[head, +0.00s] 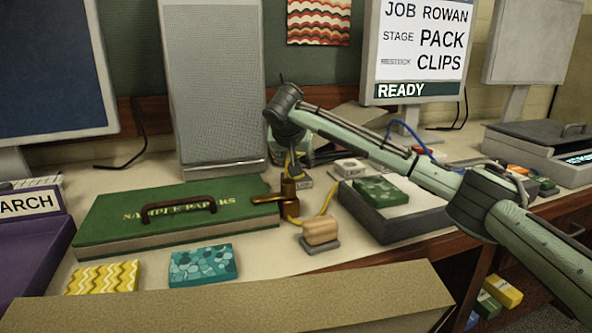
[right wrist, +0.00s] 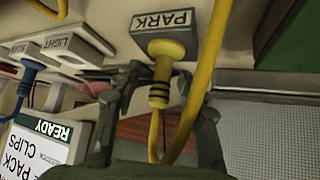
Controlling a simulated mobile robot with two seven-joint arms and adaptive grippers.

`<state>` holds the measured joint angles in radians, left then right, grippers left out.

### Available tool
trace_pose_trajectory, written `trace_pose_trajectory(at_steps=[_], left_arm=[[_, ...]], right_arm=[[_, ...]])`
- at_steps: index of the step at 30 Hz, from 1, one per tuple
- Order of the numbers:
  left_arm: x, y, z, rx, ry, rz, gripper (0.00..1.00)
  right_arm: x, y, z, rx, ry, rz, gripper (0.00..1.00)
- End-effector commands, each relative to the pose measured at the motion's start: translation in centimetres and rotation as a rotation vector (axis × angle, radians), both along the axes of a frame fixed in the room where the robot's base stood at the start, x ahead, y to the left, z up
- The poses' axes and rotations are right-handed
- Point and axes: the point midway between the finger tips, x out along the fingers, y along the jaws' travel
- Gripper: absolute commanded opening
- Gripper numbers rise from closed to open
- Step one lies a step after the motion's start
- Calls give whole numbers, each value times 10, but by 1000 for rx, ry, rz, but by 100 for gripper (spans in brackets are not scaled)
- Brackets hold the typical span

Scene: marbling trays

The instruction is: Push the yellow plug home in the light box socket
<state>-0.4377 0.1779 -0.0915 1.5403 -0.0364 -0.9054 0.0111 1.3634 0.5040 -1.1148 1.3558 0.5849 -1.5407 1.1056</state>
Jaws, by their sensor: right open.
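The yellow plug (right wrist: 164,62) is at the face of the grey box marked PARK (right wrist: 172,22) in the right wrist view, its yellow cable looping down and back up. My right gripper (right wrist: 160,84) is open, with one finger on each side of the plug; I cannot tell whether they touch it. The grey box marked LIGHT (right wrist: 72,44) lies to the left, with no plug visible in it. In the head view my right gripper (head: 302,163) is over the bench, partly hidden by its own arm; the light box (head: 352,169) is just right of it. My left gripper is not in view.
A blue-cabled plug (right wrist: 28,72) is at another box beside the light box. In the head view a dark tray (head: 385,228) holds a green patterned box. A wooden block (head: 321,231), brown-handled green case (head: 130,232) and tall grey panel (head: 213,80) stand around the gripper.

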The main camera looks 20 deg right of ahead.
Motion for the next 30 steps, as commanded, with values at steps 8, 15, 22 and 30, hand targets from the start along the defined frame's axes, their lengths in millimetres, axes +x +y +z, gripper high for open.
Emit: trace_pose_trajectory(at_steps=[8,15,22,30], left_arm=[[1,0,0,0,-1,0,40],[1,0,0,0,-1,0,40],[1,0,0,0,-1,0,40],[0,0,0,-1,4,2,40]], right_arm=[[0,1,0,0,0,1,30],[0,1,0,0,0,1,0],[0,1,0,0,-1,1,0],[1,2,18,2,-4,2,0]])
